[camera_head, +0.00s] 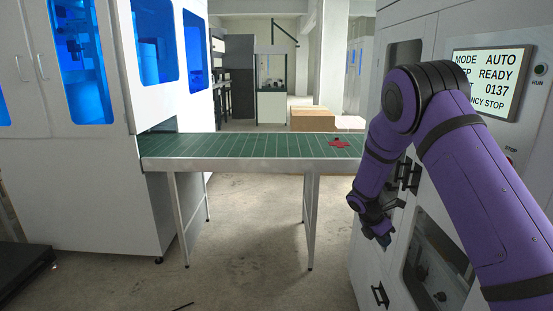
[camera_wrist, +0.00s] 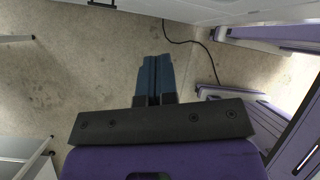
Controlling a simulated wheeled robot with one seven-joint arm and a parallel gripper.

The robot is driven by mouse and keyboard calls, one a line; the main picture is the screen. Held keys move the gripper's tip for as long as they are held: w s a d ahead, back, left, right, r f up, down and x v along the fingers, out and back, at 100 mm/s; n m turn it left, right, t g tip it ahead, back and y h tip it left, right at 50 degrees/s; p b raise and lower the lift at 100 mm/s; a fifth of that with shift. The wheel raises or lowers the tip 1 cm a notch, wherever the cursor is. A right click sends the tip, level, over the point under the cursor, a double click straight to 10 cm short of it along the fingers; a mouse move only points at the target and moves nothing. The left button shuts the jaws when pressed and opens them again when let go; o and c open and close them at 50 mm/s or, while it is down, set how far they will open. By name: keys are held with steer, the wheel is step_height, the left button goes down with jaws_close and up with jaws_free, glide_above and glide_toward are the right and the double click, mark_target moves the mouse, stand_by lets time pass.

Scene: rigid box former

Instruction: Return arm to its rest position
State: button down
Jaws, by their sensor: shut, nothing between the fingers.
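My gripper (camera_wrist: 155,62) shows in the wrist view with its two blue-grey fingers together and nothing between them. Bare floor lies beneath it in that view. In the head view my purple arm reaches in from the right and bends down at the elbow. My gripper (camera_head: 384,239) hangs at its lower end, low in front of the white machine on the right (camera_head: 425,205). It is apart from the conveyor, to the right of and below its right end.
A green conveyor (camera_head: 245,145) on metal legs crosses the middle, with a small red item (camera_head: 338,143) near its right end. A white cabinet with blue windows (camera_head: 95,160) stands left. Cardboard-coloured boxes (camera_head: 312,119) lie behind. The floor in front (camera_head: 245,275) is mostly clear.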

steer(key=s+r+m+t+y, duration=0.1)
steer(key=s+r+m+y, duration=0.1)
steer(key=s+r+m, duration=0.8)
steer(key=s+r+m+t+y, duration=0.15)
steer(key=s+r, duration=0.35)
steer(key=r, duration=1.1)
steer(key=s+a+r+m+t+y, duration=0.1)
steer(key=s+r+m, duration=0.2)
steer(key=s, duration=0.5)
steer(key=s+a+r+m+t, duration=0.1)
steer(key=s+m, duration=0.3)
steer(key=s, duration=0.5)
steer(key=s+a+r+m+t+y, duration=0.1)
steer(key=s+a+r+m, duration=0.1)
steer(key=s, duration=0.7)
steer(key=shift+r+m+y, duration=0.35)
steer(key=shift+r+m, duration=0.5)
steer(key=shift+r, duration=0.5)
